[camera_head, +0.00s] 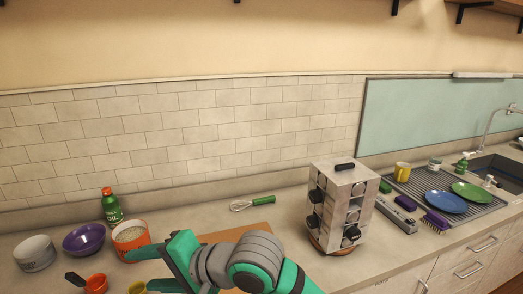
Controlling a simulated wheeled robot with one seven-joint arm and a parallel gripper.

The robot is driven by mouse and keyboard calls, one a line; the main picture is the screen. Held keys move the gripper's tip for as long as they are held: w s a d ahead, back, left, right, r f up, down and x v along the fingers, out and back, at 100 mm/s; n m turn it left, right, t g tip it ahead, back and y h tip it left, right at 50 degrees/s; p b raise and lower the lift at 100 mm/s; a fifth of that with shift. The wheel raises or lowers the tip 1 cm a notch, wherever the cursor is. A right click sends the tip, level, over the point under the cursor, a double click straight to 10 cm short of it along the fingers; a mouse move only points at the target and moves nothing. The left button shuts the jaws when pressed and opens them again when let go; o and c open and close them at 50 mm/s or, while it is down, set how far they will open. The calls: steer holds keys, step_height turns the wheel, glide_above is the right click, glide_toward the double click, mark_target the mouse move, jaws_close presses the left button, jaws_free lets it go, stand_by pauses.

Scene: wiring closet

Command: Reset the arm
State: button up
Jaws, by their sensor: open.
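My arm, green and grey, reaches in from the bottom of the head view. My gripper (143,269) points left, low over the counter, with its fingers apart and nothing visible between them. The upper finger overlaps the lower edge of an orange bowl (130,233) in the picture; I cannot tell whether they touch. The lower finger is near a yellow cup (137,289) at the bottom edge. My arm hides part of a wooden board (232,234).
A grey bowl (35,254), a purple bowl (83,239), a green oil bottle (112,210) and a small orange cup (96,285) stand left. A whisk (254,203) lies behind the board. A spice rack (341,198) stands right of my arm, before a dish rack (412,182) and sink (497,170).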

steer(key=w+d+r+m+t+y, duration=0.1)
steer(key=w+r+m+t+y, duration=0.3)
steer(key=t, duration=0.5)
steer(key=w+d+f+m+t+h, duration=0.25)
steer(key=d+f+t+h, duration=0.2)
steer(key=f, duration=0.35)
steer(key=s+d+f+m+t+h, duration=0.1)
steer(key=s+d+f+h, duration=0.25)
steer(key=f, duration=0.35)
steer(key=s+d+f+m+t+h, duration=0.1)
steer(key=s+d+f+h, duration=0.25)
steer(key=f, duration=0.35)
steer(key=s+d+f+n+g+h, duration=0.2)
steer(key=s+d+f+n+h, duration=0.25)
steer(key=s+f, duration=0.75)
steer(key=s+d+f+n+g, duration=0.1)
steer(key=s+d+n, duration=0.1)
steer(key=s, duration=0.6)
steer(key=s+d+f+n+g, duration=0.1)
steer(key=s+d+n, duration=0.2)
steer(key=s+n, duration=0.2)
steer(key=s, duration=0.3)
steer(key=shift+s+d+n, duration=0.15)
steer(key=shift+d+n, duration=0.05)
steer(key=shift+n, duration=0.1)
